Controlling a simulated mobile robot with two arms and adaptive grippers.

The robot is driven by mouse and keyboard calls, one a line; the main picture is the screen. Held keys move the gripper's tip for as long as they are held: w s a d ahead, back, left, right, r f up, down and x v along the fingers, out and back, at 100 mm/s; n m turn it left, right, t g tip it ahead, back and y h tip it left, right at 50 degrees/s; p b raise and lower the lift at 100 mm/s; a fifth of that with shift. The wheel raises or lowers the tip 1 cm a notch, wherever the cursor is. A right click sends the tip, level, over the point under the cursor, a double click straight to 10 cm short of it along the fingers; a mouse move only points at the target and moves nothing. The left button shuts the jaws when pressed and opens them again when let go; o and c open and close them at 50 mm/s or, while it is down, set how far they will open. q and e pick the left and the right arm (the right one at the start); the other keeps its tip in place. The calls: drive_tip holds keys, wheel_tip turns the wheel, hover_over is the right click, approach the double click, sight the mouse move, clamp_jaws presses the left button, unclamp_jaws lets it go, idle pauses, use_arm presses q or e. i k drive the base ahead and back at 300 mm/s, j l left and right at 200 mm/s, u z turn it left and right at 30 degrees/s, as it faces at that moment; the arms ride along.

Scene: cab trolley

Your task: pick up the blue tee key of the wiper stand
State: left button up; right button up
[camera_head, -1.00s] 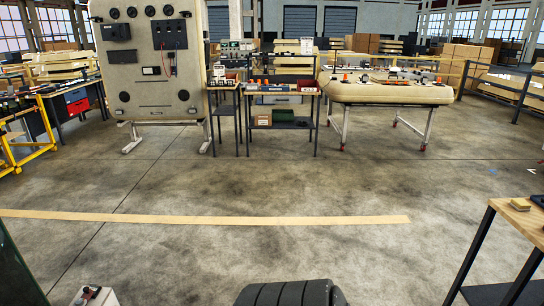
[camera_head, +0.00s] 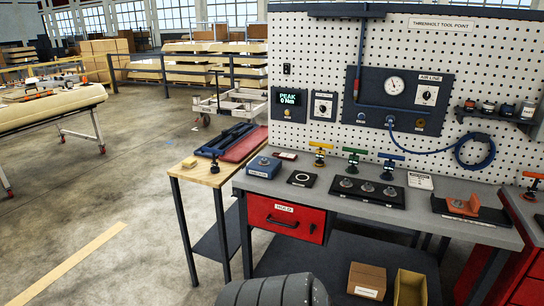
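Three upright tee keys stand along the grey bench (camera_head: 325,204): a yellow one (camera_head: 320,152), a green one (camera_head: 353,161) and a blue one (camera_head: 389,168). The blue one is rightmost, behind a black plate with several round studs (camera_head: 368,190). At the left, a wood-topped stand (camera_head: 190,172) carries a red pad with a long dark blue part (camera_head: 232,138) on it. A small dark tee-shaped piece (camera_head: 213,159) stands at its front; its exact colour is hard to tell. Which of these belongs to the wiper stand is not clear. Neither gripper shows.
A pegboard (camera_head: 440,80) with gauges and a blue hose rises behind the bench. A blue box (camera_head: 263,166) and an orange block (camera_head: 463,205) sit on the bench. A red drawer (camera_head: 285,218) and lower shelf are below. Open floor (camera_head: 120,200) lies to the left.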

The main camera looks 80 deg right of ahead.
sight(215, 169)
drive_tip(key=z, duration=2.2)
drive_tip(key=i, duration=0.2)
